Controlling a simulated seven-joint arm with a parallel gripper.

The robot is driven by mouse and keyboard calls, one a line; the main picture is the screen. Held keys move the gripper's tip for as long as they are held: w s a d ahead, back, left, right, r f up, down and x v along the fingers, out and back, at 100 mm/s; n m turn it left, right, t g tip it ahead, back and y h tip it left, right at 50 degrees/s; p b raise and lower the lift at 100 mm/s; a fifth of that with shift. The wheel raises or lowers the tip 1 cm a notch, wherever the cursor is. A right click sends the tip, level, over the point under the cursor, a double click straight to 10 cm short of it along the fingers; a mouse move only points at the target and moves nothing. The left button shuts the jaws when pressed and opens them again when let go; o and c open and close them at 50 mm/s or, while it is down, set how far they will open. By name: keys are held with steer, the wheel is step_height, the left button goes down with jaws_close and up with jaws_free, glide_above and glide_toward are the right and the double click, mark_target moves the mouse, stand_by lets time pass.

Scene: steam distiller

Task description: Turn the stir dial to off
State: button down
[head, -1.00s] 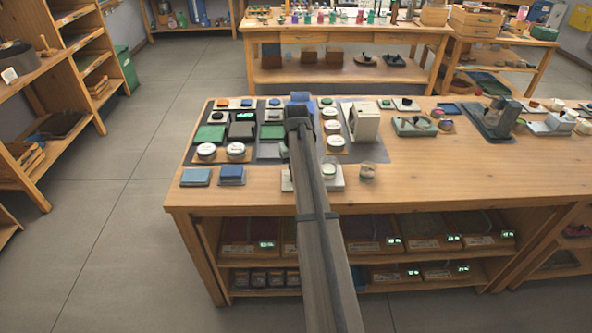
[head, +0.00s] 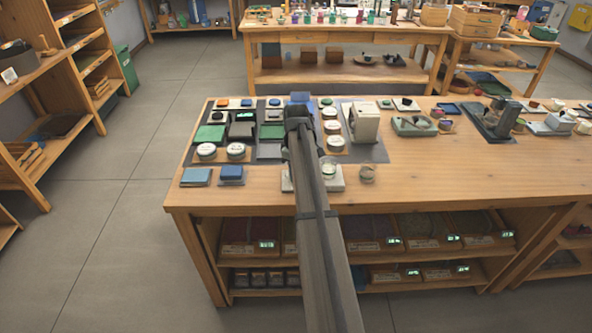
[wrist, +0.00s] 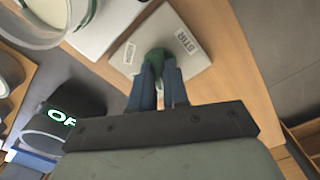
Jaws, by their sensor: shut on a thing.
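The green stir dial (wrist: 157,55) stands on a pale square plate (wrist: 203,60) labelled STIR in the wrist view. My gripper (wrist: 157,68) is shut on the dial, with one blue-grey finger on each side of it. The fingers cover part of the dial, and I cannot tell its setting. In the head view my arm and gripper (head: 298,125) reach over the bench's near side and hide the dial.
A dark display (wrist: 62,117) with green letters, cut off after "OF", is at the left in the wrist view. A glass vessel (wrist: 45,40) is close at upper left. The wooden bench (head: 450,175) has free room at front right. Blue-topped blocks (head: 231,173) sit at front left.

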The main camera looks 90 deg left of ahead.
stand_by(0.4)
steer(key=c, duration=1.1)
jaws_free()
steer(key=shift+r, duration=0.1)
step_height(320, 180, up, 14)
steer(key=shift+f, duration=0.15)
